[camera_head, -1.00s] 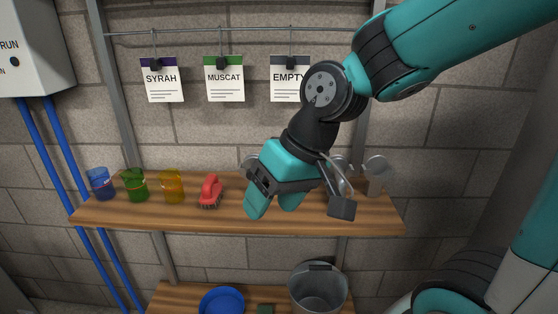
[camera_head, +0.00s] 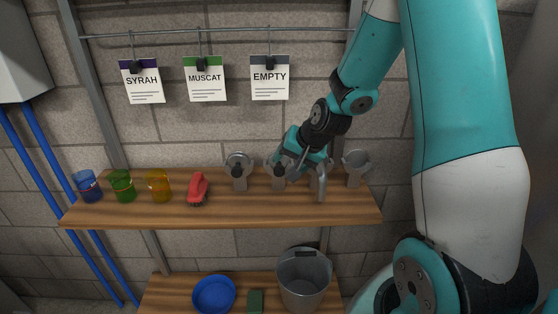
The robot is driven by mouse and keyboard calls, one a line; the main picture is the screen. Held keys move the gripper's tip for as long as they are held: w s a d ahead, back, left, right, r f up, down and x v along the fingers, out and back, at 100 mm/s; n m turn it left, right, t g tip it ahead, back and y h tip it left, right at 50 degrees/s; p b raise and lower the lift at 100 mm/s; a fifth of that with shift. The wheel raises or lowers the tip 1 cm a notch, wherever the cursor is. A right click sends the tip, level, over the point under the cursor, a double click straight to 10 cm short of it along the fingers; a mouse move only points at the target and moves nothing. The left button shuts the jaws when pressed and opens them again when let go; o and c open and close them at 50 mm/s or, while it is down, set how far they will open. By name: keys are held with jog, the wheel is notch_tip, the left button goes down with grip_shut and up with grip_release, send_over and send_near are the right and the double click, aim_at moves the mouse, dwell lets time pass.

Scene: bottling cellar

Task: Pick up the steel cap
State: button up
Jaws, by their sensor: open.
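Several grey steel pieces stand in a row on the right half of the upper wooden shelf (camera_head: 225,212). One steel piece with a round top (camera_head: 238,162) is at the left of the row, and a similar round-topped piece (camera_head: 355,160) is at the right end. I cannot tell which is the steel cap. My gripper (camera_head: 297,168) is open, over the middle of the row. It partly hides another steel piece (camera_head: 278,180) there. The pictures do not show whether the jaws touch anything.
Blue (camera_head: 88,187), green (camera_head: 122,186) and yellow (camera_head: 159,187) cups and a red brush (camera_head: 198,188) stand left of the steel pieces. Labelled cards (camera_head: 206,80) hang above. A blue bowl (camera_head: 213,296) and a metal bucket (camera_head: 303,280) are on the lower shelf.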

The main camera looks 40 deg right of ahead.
aim_at(282, 168)
jog(key=shift+p+x, duration=1.1)
jog(key=shift+x, duration=2.4)
jog(key=shift+w+r, duration=0.1)
jog(key=shift+w, duration=0.1)
jog(key=c, duration=1.1)
jog(key=shift+o, duration=0.2)
jog(key=shift+d, duration=0.1)
jog(key=shift+r, duration=0.1)
notch_tip(282, 168, up, 20)
jog(key=b, duration=0.2)
